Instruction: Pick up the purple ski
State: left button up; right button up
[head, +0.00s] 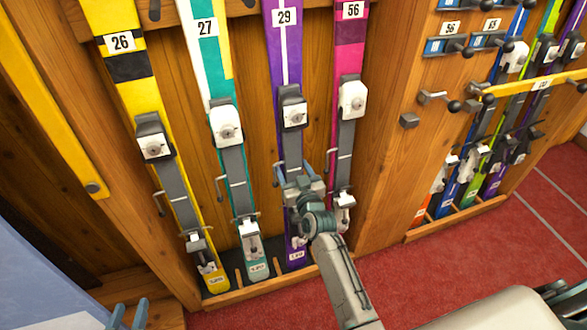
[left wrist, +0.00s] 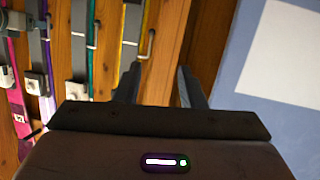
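The purple ski (head: 284,62), with a white stripe and the number 29, stands in the wall rack, third from left in the head view. Part of it also shows in the left wrist view (left wrist: 48,62). My right gripper (head: 303,182) is in front of its lower part, below the white binding piece. My left gripper (head: 128,316) is low at the left edge, away from the ski. Its two fingers stand apart and empty in the left wrist view (left wrist: 158,85).
A yellow ski (head: 126,66) and a teal ski (head: 210,75) stand left of it, a pink ski (head: 348,58) close on its right. Metal hooks sit between them. A wooden post (head: 392,130) separates another rack of skis. Red carpet (head: 440,270) is clear.

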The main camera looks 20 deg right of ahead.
aim_at(294, 161)
grip_shut()
jog(key=shift+r, duration=0.15)
